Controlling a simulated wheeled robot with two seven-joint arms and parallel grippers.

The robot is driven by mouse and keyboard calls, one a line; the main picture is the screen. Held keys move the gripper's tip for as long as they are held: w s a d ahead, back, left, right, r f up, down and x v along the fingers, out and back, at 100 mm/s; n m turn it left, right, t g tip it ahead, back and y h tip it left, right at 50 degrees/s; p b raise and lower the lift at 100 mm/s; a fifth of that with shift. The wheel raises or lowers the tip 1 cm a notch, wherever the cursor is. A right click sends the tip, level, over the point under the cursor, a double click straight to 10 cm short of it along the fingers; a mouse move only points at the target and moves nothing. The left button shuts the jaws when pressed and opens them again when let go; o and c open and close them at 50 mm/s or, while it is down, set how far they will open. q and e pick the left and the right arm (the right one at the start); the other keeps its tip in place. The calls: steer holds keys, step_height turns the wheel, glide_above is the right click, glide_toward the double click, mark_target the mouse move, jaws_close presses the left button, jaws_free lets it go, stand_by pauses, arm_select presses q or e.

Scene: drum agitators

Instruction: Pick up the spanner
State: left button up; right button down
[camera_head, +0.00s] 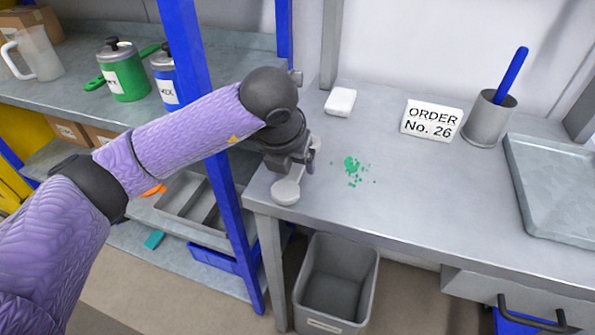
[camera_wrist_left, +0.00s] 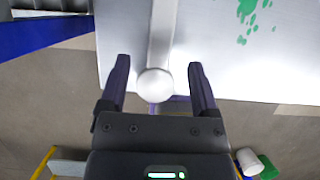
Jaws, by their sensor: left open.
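The spanner (camera_head: 286,191) is pale grey with a rounded end and lies at the left front corner of the grey bench (camera_head: 420,215). In the left wrist view the spanner (camera_wrist_left: 160,45) runs up the picture, its round end at the bench's edge between my fingers. My left gripper (camera_head: 292,168) is over the spanner and hides part of it in the head view. In the left wrist view the left gripper (camera_wrist_left: 158,80) is open, with a finger on each side of the round end and gaps to both. My right gripper is not in view.
A blue rack post (camera_head: 215,140) stands close to my left forearm. A white block (camera_head: 340,102), an order sign (camera_head: 432,120), a grey cup (camera_head: 488,120) and a tray (camera_head: 555,190) are on the bench. Green splashes (camera_head: 354,168) lie nearby. A grey bin (camera_head: 335,285) stands below.

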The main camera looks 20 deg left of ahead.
mark_target(295, 170)
arm_select(q)
steer(key=b+x, duration=0.1)
steer(key=x, duration=0.2)
steer(key=shift+w+f, duration=0.3)
steer(key=shift+r, duration=0.1)
jaws_close()
